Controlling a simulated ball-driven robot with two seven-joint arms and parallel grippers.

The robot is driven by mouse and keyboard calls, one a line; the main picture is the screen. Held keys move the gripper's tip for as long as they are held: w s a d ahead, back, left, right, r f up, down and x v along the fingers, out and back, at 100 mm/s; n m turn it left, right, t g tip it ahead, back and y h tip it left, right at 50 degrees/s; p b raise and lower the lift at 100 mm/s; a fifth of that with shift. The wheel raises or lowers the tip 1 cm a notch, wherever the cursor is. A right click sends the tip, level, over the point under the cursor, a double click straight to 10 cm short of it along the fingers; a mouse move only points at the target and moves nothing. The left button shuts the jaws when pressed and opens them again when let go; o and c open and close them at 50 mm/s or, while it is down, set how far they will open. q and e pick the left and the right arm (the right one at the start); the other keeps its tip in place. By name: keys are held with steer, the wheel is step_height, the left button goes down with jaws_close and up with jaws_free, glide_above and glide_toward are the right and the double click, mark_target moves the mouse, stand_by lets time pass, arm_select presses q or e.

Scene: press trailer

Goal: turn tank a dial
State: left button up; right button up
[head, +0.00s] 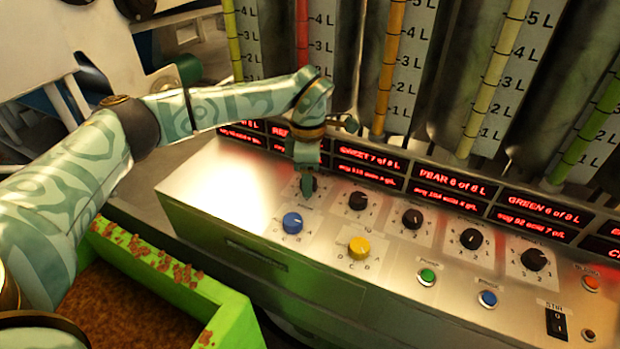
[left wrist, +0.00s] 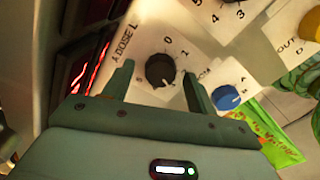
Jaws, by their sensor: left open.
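The tank A dial (left wrist: 160,70) is a black knob on a white plate marked "A DOSE L" in the left wrist view, with 0 and 1 printed beside it. My left gripper (left wrist: 157,76) is open, its two fingers on either side of this knob with gaps to it. I cannot tell how deep the fingers reach. In the head view my left gripper (head: 306,186) points down over the leftmost black dial and mostly hides it. My right gripper is not in view.
A blue knob (head: 292,222) and a yellow knob (head: 359,247) sit in front. More black dials, including one (head: 358,201) close by, run to the right. Red displays (head: 452,185) and tall tank gauges stand behind. A green bin (head: 233,322) is at lower left.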

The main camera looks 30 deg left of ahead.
arm_select(q)
steer(key=shift+f, duration=0.2)
steer(key=c, duration=1)
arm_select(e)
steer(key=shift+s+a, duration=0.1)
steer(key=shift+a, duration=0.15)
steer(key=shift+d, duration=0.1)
